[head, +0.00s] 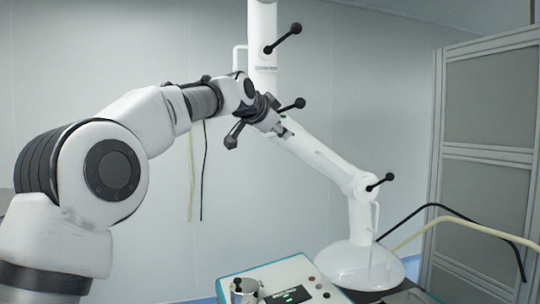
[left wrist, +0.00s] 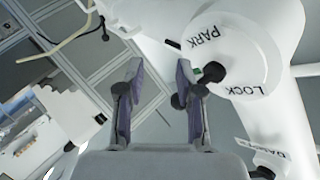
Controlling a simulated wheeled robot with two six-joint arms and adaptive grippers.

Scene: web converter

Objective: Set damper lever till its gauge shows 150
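A white jointed duct arm (head: 310,150) stands in the head view with several black ball-ended levers. One lever (head: 283,40) is on the upper tube, one (head: 292,104) is by the middle joint, and one (head: 378,182) is by the lower joint. I cannot tell which is the damper lever. My left gripper (head: 268,120) is at the middle joint. In the left wrist view its fingers (left wrist: 159,70) are apart with nothing visibly held. A black knob (left wrist: 213,72) shows just right of the right finger, on a white round housing (left wrist: 250,50) marked PARK and LOCK. Touching cannot be told.
A white and teal console (head: 312,278) at the bottom has a dark display (head: 288,295), too small to read. The duct arm's white round base (head: 352,265) is behind it. A grey panelled frame (head: 487,150) stands at right, with hoses (head: 450,222) before it.

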